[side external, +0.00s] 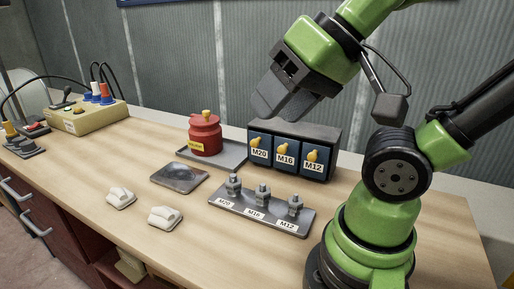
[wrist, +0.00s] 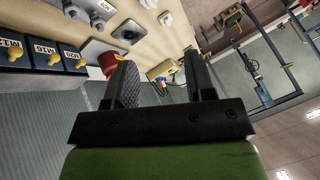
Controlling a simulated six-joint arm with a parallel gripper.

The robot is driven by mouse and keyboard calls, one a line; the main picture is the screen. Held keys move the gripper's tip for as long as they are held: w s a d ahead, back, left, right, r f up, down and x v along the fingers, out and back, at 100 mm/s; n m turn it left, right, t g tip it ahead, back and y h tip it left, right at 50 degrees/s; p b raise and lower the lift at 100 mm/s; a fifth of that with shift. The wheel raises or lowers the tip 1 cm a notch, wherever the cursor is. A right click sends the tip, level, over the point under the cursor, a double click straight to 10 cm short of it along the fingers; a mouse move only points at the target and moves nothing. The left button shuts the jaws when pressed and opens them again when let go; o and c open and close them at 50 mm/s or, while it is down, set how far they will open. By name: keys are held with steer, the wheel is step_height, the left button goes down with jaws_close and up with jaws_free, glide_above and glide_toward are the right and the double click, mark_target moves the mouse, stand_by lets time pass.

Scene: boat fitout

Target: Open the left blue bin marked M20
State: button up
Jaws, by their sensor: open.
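The left blue bin marked M20 (side external: 259,153) sits in a dark cabinet (side external: 300,132) at the back of the bench. It has a yellow knob and looks shut, flush with the other two. In the wrist view the M20 bin (wrist: 72,57) shows at the left, nearest the red container. My gripper (side external: 272,106) hangs above the cabinet, tilted down and left, apart from the bin. In the wrist view my gripper (wrist: 160,78) has its two fingers apart with nothing between them.
Blue bins M16 (side external: 286,160) and M12 (side external: 312,167) are beside M20. A red container (side external: 205,137) stands on a tray just left of the cabinet. A grey rack (side external: 262,215) with labelled bolts lies in front. Bench space at the front left is clear around two white pieces.

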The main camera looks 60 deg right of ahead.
steer(key=w+d+m+g+h, duration=0.1)
steer(key=w+d+m, duration=0.45)
steer(key=w, duration=0.25)
steer(key=m+g+h, duration=0.1)
steer(key=m+g, duration=0.1)
steer(key=m, duration=0.7)
glide_toward(255, 141)
steer(key=x, duration=0.9)
steer(key=shift+w+f, duration=0.1)
steer(key=shift+f, duration=0.2)
jaws_close()
